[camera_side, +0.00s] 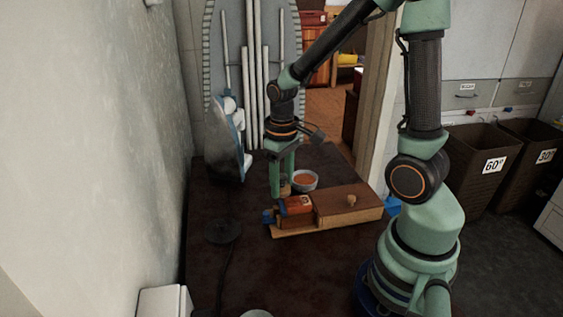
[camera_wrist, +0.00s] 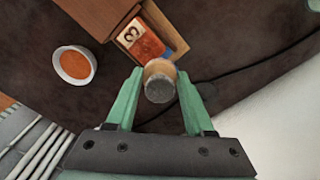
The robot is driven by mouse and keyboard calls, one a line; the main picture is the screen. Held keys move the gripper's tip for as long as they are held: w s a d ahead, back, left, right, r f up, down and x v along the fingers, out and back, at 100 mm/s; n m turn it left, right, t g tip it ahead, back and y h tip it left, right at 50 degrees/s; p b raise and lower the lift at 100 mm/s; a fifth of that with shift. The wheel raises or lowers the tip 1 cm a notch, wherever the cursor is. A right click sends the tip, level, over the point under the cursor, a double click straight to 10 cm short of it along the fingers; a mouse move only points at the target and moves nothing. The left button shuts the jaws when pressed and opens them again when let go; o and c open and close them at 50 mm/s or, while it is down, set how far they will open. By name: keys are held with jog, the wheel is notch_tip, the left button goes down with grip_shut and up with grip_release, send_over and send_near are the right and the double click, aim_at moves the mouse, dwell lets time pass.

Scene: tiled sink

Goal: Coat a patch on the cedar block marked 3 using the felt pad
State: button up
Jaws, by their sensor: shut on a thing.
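The cedar block (camera_side: 297,204) marked 3 sits at the left end of a wooden fixture. In the wrist view the block (camera_wrist: 149,43) shows a reddish-orange top and a pale tag with a dark 3. My gripper (camera_side: 282,194) points down at the block's left end. In the wrist view my gripper (camera_wrist: 158,82) is shut on the felt pad (camera_wrist: 159,70), a round tan and grey piece just beside the block's near end. I cannot tell whether the pad touches the block. A white bowl (camera_side: 304,181) of orange liquid stands behind the fixture; it also shows in the wrist view (camera_wrist: 74,65).
A wooden box part (camera_side: 350,207) with a knob rises right of the block. A blue piece (camera_side: 268,216) is at the fixture's left end. A dark disc with a cord (camera_side: 223,231) lies left. An iron (camera_side: 228,140) stands by the wall. The front tabletop is mostly clear.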

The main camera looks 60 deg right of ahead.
jog(key=shift+r, duration=2.4)
